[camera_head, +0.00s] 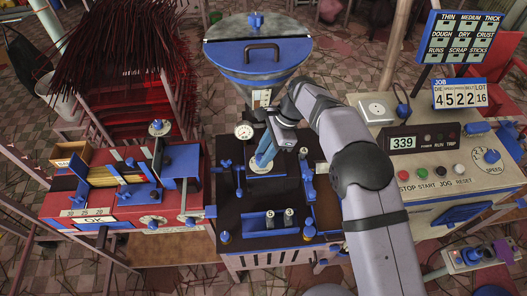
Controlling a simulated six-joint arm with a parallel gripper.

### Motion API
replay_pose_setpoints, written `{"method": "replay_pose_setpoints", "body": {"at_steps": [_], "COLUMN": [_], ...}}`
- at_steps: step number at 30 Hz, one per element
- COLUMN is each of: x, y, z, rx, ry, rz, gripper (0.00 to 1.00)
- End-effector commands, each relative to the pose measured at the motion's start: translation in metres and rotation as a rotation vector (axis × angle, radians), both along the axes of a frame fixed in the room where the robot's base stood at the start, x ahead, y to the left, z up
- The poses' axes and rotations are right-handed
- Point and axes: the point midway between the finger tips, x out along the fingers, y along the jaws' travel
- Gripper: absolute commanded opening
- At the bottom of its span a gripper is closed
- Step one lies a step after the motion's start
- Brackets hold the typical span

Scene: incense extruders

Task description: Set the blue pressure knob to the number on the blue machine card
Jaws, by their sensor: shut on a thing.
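My gripper (265,157) reaches down to the black-topped blue machine (238,197) in the middle. It is shut on a blue knob above a pale dial plate (268,171). The blue fingers and the knob blend together, so the knob's pointer and setting are hidden or too small to read. A round white gauge (244,131) stands just left of the gripper. A small pale label (261,97) is on the blue hopper (258,62) behind; its writing is unreadable. A blue-headed job card (460,94) at the right shows several numbers, among them 4, 5 and 22.
A red machine (125,190) with blue parts stands at the left. A beige control panel (440,160) at the right has a display reading 339, coloured buttons and a speed dial (487,156). Small blue-and-metal fittings (270,221) and blue posts stand close around the gripper.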

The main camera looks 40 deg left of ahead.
Motion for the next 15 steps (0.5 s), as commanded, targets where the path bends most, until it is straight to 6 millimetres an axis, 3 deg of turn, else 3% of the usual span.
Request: {"method": "replay_pose_setpoints", "body": {"at_steps": [12,13,15], "x": [0.001,0.001,0.001], "y": [0.0004,0.0004,0.0004], "z": [0.001,0.0011,0.001], "rx": [0.003,0.003,0.003], "ry": [-0.002,-0.002,-0.002], "rz": [0.044,0.044,0.044], "gripper": [0.04,0.31,0.45]}}
